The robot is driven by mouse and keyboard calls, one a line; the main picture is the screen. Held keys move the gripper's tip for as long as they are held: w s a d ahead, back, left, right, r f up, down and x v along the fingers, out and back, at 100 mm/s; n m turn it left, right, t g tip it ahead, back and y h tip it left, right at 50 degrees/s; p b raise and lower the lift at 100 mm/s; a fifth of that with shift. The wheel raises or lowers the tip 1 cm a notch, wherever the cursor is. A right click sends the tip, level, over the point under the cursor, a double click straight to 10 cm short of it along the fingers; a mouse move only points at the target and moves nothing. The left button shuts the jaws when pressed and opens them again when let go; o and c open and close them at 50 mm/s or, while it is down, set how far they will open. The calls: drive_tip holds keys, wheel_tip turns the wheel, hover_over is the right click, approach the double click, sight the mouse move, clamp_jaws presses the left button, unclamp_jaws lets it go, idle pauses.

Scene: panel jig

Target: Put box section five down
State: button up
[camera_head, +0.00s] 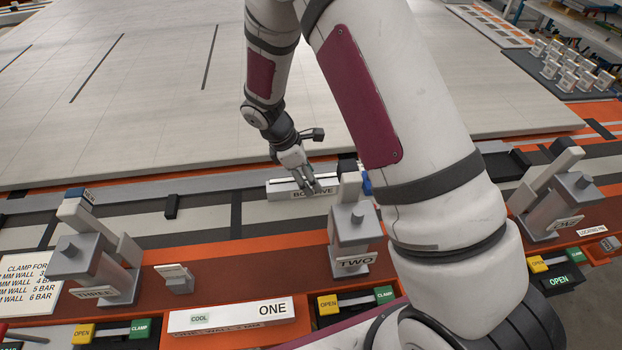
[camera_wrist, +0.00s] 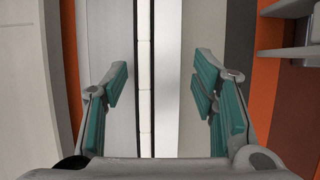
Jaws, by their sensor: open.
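Box section five (camera_head: 284,189) is a pale bar whose front label is partly covered by my gripper. It lies level along the strip at the near edge of the big panel. My gripper (camera_head: 318,187) is over its right part. In the wrist view my gripper (camera_wrist: 160,85) is open, teal pads apart. A pale bar with a dark, segmented line, seemingly box section five (camera_wrist: 167,90), runs between the pads, with a gap visible on the right. I cannot tell how far the fingertips reach down beside it.
The large pale panel (camera_head: 150,90) lies behind. Clamp two (camera_head: 355,235) stands close to the bar's right end, clamp three (camera_head: 95,265) at left, and another clamp (camera_head: 555,205) at right. Box section one (camera_head: 232,315) lies in front. A tray of small labelled blocks (camera_head: 570,70) is at far right.

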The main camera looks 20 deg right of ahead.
drive_tip(key=s+a+r+m+t+y, duration=0.1)
drive_tip(key=s+r+m, duration=0.1)
drive_tip(key=r, duration=0.7)
drive_tip(key=s+a+r+m, duration=0.1)
drive_tip(key=r, duration=0.8)
drive_tip(key=s+d+r+m+t+y, duration=0.1)
drive_tip(key=s+r+m+t, duration=0.1)
drive_tip(key=s+r+m, duration=0.4)
drive_tip(key=s+d+r+m+t+y, duration=0.2)
drive_tip(key=s+r+m, duration=0.4)
drive_tip(key=s, duration=1)
drive_tip(key=shift+r+m+t, duration=0.3)
drive_tip(key=shift+r+m, duration=0.1)
drive_tip(key=shift+r, duration=0.05)
drive_tip(key=shift+s, duration=0.1)
